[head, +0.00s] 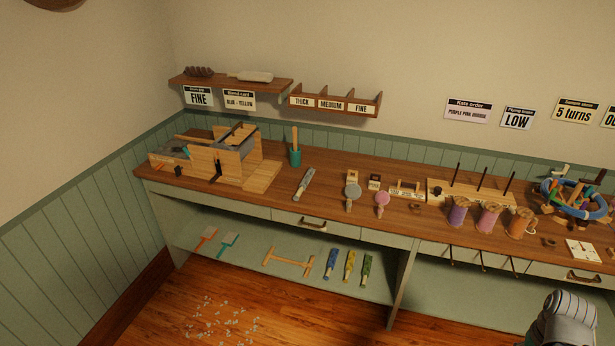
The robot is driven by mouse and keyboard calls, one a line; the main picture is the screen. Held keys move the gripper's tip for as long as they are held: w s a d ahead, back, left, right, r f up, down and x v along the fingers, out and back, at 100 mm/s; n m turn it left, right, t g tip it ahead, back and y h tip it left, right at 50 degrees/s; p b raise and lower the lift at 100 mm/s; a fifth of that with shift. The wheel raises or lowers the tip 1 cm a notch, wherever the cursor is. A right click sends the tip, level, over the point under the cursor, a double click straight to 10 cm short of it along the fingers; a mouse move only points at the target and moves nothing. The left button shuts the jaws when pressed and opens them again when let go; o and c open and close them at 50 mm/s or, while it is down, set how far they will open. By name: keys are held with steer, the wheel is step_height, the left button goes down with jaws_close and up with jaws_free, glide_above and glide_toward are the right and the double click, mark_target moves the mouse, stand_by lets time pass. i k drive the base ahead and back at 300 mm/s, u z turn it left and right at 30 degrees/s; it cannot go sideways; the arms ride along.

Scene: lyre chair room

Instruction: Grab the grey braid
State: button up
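A long grey bundle (304,183), which looks like the grey braid, lies at a slant on the wooden bench top (335,199). It is between the wooden box-like device on the left and the round-headed tools on the right. Its surface is too small to make out the plait. Nothing touches it. My gripper cannot be made out in the head view. A grey rounded shape with a striped top (568,318) is cut off at the lower right; I cannot tell what it is.
The wooden device (225,160) and a green pot (295,157) stand behind and left. Round-headed tools (352,190) and thread spools (457,212) stand to the right. Blue, yellow and green bundles (349,265) lie on the lower shelf. White scraps (220,322) litter the floor.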

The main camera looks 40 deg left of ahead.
mark_target(302, 184)
steer(key=u, duration=0.25)
steer(key=i, duration=0.65)
steer(key=u, duration=1.1)
steer(key=i, duration=0.75)
steer(key=u, duration=0.45)
steer(key=k, duration=0.95)
steer(key=u, duration=0.15)
steer(key=i, duration=0.55)
